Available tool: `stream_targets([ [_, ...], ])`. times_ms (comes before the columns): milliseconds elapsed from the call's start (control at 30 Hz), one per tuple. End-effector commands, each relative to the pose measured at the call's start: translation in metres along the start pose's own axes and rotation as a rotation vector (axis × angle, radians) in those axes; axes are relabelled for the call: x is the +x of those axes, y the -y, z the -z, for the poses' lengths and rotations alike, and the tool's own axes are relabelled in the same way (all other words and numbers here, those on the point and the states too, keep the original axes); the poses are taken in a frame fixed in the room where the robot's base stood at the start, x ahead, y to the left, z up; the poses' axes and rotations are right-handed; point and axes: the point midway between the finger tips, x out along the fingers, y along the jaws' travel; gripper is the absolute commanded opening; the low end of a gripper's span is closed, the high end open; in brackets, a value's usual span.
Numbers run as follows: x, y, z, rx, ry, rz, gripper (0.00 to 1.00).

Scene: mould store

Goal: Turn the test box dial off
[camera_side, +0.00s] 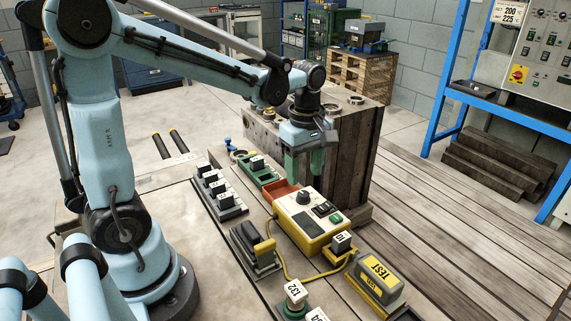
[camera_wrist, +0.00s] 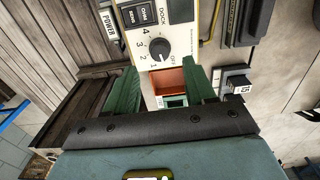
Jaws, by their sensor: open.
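The test box (camera_side: 305,222) is a cream and yellow case on the bench, with a black dial (camera_side: 303,197) near its far end. In the wrist view, the dial (camera_wrist: 159,49) has marks 1 to 4 and one reading OFF around it. Its pointer is too small to read for certain. My gripper (camera_side: 304,172) points down just beyond the dial, apart from it. In the wrist view, my gripper's (camera_wrist: 160,78) green fingers are spread wide and empty, with the dial ahead of the gap between them.
An orange-red tray (camera_side: 281,191) lies beside the box, under my gripper.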

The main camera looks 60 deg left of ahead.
Motion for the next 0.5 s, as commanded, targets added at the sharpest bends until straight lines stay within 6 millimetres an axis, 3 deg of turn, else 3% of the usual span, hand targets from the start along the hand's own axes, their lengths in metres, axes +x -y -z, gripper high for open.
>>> stream_targets([
  [300,-0.048,0.0,0.0,0.0,0.0,0.0,0.55],
  [500,-0.065,0.0,0.0,0.0,0.0,0.0,0.55],
])
